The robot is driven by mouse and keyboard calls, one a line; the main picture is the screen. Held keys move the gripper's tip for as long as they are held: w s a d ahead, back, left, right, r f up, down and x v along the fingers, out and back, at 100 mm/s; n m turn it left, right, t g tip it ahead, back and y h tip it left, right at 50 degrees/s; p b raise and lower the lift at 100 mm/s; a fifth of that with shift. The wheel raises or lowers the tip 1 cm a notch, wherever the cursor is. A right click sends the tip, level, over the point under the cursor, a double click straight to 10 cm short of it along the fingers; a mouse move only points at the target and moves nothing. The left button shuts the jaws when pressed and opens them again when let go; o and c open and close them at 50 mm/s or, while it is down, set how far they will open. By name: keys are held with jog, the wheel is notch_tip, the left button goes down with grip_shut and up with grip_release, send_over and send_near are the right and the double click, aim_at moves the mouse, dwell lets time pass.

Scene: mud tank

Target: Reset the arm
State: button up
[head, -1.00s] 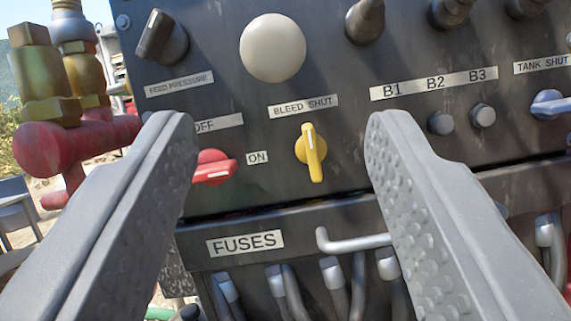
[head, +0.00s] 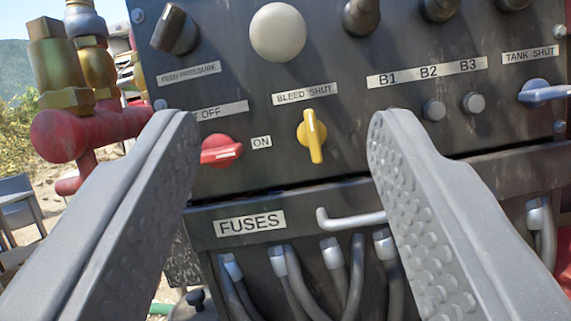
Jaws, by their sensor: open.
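My gripper (head: 278,135) is open in the head view, with its two grey studded fingers wide apart and nothing between them. It faces a dark control panel (head: 370,150). A yellow knob (head: 312,137) under the BLEED SHUT label (head: 305,93) shows in the gap between the fingertips and points nearly straight down. A red knob (head: 220,151) beside the ON label (head: 262,142) sits just right of the left fingertip. I cannot tell how far the fingertips are from the panel.
A blue knob (head: 545,94) and buttons (head: 434,110) are on the right. A large pale round button (head: 277,32) is above. Below, a FUSES cover (head: 300,232) has a protruding handle (head: 350,220) and grey cables (head: 340,275). Red pipework with brass fittings (head: 68,100) stands left.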

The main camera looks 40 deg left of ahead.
jog(key=shift+w, duration=0.1)
jog(key=w+d+r+g+h, duration=0.2)
jog(key=w+d+r+h, duration=0.2)
jog(key=d+r+h, duration=0.7)
jog(key=s+d+r+m+g+h, duration=0.1)
jog(key=s+d+r+m+g, duration=0.1)
jog(key=s+r, duration=1.4)
jog(key=shift+d+r+m, duration=0.65)
jog(key=shift+r+m, duration=0.25)
